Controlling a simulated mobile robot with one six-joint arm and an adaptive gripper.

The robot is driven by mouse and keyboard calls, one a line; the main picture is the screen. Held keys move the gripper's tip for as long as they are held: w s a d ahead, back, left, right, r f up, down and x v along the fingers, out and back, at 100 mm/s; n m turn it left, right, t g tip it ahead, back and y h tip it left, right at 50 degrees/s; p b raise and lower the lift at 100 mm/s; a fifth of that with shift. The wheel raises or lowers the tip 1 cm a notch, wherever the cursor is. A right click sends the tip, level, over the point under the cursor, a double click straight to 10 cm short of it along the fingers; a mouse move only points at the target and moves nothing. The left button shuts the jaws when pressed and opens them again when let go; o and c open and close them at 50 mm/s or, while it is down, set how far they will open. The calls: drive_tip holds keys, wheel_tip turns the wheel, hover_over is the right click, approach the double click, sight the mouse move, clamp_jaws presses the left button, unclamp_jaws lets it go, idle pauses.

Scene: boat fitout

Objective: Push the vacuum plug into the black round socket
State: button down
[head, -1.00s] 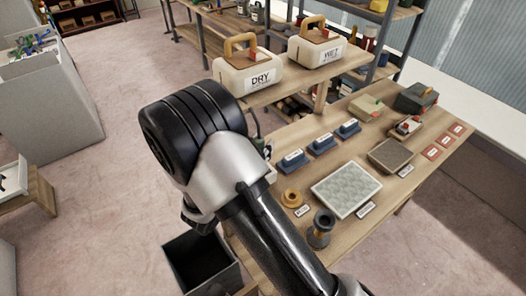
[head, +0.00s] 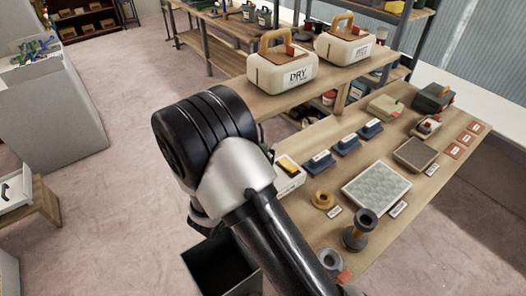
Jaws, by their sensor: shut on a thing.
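My arm crosses the middle of the head view, and its bulky black and silver joint hides part of the bench. My gripper is not in view, and neither is anything it holds. I cannot make out a vacuum plug. A dark round fitting with a flared top (head: 358,232) stands upright near the bench's front edge. A grey ring-shaped piece (head: 330,259) with an orange part sits beside my arm. I cannot tell whether either is the black round socket.
A raised shelf carries the DRY case (head: 282,72) and another case (head: 343,45). An open dark bin (head: 222,265) stands below.

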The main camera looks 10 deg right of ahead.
drive_tip(key=shift+f+b, duration=1.2)
drive_tip(key=shift+f, duration=0.6)
drive_tip(key=shift+f+b, duration=1.6)
drive_tip(key=shift+f, duration=0.45)
drive_tip(key=shift+s+f, duration=0.15)
drive_tip(key=shift+f, duration=0.4)
drive_tip(key=c, duration=1.2)
unclamp_jaws()
drive_tip(key=shift+o, duration=0.4)
drive_tip(key=shift+r, duration=0.15)
